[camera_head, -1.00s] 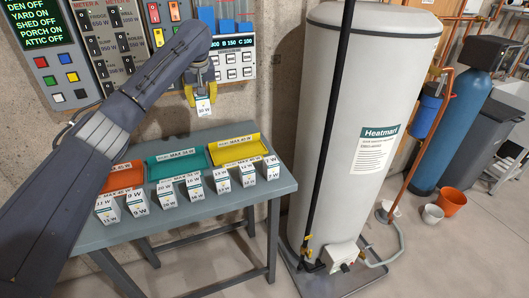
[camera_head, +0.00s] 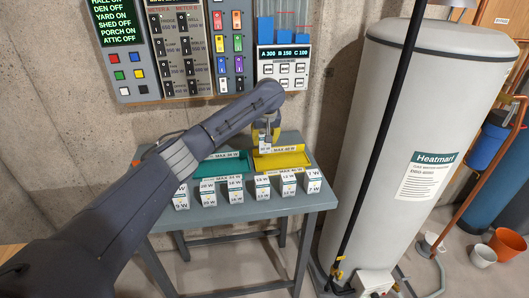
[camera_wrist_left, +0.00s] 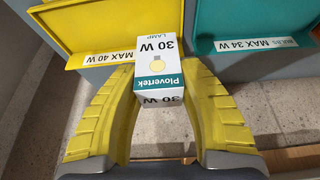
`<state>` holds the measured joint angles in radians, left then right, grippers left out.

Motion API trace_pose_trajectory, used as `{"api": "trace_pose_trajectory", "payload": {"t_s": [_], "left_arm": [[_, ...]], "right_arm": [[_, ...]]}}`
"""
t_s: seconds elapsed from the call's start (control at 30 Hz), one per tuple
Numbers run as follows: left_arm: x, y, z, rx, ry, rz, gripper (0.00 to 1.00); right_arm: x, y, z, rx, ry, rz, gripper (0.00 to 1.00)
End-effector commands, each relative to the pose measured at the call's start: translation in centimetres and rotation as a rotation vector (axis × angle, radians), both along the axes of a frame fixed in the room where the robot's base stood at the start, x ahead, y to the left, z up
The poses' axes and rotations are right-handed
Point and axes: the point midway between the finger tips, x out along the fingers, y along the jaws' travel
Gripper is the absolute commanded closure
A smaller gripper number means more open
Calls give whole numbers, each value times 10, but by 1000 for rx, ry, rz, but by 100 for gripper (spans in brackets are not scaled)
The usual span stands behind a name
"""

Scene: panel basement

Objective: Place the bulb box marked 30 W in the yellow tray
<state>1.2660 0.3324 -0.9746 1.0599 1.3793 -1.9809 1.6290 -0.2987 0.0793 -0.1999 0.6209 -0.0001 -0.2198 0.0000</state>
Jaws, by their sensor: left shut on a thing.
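My left gripper (camera_wrist_left: 160,115) is shut on the bulb box marked 30 W (camera_wrist_left: 158,70), a white and teal Plovertek box held between its yellow fingers. In the head view the left gripper (camera_head: 265,140) is over the yellow tray (camera_head: 296,159), near its left part. The wrist view shows the yellow tray (camera_wrist_left: 120,25), labelled MAX 40 W, with the box overlapping its edge in the picture. Whether the box touches the tray cannot be told. My right gripper is in neither view.
A teal tray (camera_head: 232,168), labelled MAX 34 W, sits left of the yellow one. Several other bulb boxes, such as one marked 7 W (camera_head: 313,181), stand in a row along the table's (camera_head: 262,210) front. A switch panel (camera_head: 215,45) is on the wall behind.

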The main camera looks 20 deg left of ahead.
Motion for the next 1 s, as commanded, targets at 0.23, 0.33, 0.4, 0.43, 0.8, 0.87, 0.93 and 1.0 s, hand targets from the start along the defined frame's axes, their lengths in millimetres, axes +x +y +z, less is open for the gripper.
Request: {"api": "trace_pose_trajectory", "payload": {"t_s": [0.23, 0.33, 0.4, 0.43, 0.8, 0.87, 0.93, 1.0], "left_arm": [[0, 0, -18, 0, 0, 1, 90], [0, 0, -24, 0, 1, 1, 90], [0, 1, -32, 0, 2, 2, 90], [0, 1, -36, 0, 2, 1, 90], [0, 0, -62, 0, 0, 1, 90], [0, 0, -61, 0, 0, 1, 90], [0, 0, -61, 0, 0, 1, 90], [0, 0, -61, 0, 0, 1, 90]], "right_arm": [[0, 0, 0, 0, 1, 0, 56], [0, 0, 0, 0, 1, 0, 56], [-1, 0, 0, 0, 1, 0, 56], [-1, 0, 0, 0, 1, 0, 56], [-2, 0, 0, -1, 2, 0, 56], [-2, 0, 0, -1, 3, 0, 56], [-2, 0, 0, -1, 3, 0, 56], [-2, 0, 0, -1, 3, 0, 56]]}}
